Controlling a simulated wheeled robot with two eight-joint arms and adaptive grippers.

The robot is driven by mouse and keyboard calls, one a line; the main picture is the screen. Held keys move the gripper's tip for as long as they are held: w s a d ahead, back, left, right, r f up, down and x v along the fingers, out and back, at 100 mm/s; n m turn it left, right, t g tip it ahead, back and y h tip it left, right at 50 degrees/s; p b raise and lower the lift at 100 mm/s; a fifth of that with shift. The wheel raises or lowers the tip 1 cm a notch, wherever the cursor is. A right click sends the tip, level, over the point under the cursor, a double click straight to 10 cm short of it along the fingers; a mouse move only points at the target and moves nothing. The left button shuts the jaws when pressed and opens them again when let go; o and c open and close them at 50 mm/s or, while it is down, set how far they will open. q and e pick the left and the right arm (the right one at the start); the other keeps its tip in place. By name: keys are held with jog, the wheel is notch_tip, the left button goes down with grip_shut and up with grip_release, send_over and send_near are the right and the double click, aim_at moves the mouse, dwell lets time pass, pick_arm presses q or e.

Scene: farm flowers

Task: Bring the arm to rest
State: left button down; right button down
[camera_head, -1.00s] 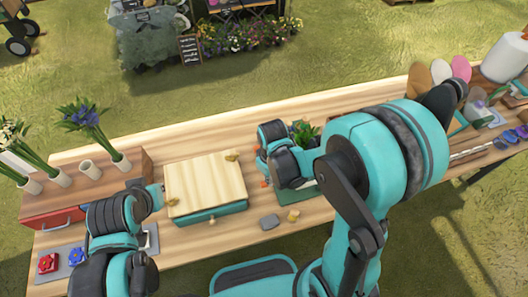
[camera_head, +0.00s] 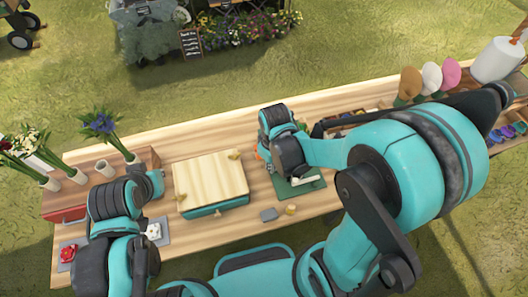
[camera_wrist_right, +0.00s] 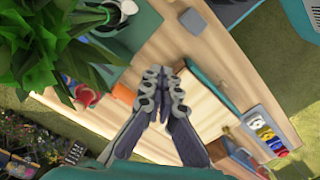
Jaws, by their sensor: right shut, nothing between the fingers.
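My right gripper (camera_wrist_right: 158,90) is shut with nothing between its fingers; in the wrist view the grey fingertips meet above the table. In the head view its dark and teal wrist (camera_head: 280,135) hangs over the table, right of the wooden-lidded box (camera_head: 210,178), and its fingertips are hard to make out. My left arm comes in at the left, with its teal wrist (camera_head: 150,185) beside the box; I cannot make out its fingers.
A green mat (camera_head: 283,186) lies below the right wrist. A leafy plant (camera_wrist_right: 50,45) is close to the right gripper. Flowers stand in holders at the left. Small blocks (camera_head: 268,214) lie at the front edge. Paddles, a paper roll (camera_head: 497,60) and trays fill the right end.

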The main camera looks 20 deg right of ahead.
jog(key=shift+r, duration=0.1)
dwell(0.5)
jog(key=d+m+t+b, duration=0.1)
jog(key=m+t+b, duration=0.1)
jog(key=b, duration=0.3)
jog(key=s+d+m+t+b, duration=0.1)
jog(key=d+m+t+b, duration=0.1)
jog(key=b, duration=0.3)
jog(key=s+d+m+t+b, duration=0.1)
jog(key=m+t+b, duration=0.1)
jog(key=b, duration=0.3)
jog(key=shift+s+d+f+t, duration=0.1)
jog(key=shift+d+f+t, duration=0.15)
jog(key=shift+t, duration=0.35)
jog(key=shift+f, duration=0.1)
dwell(0.7)
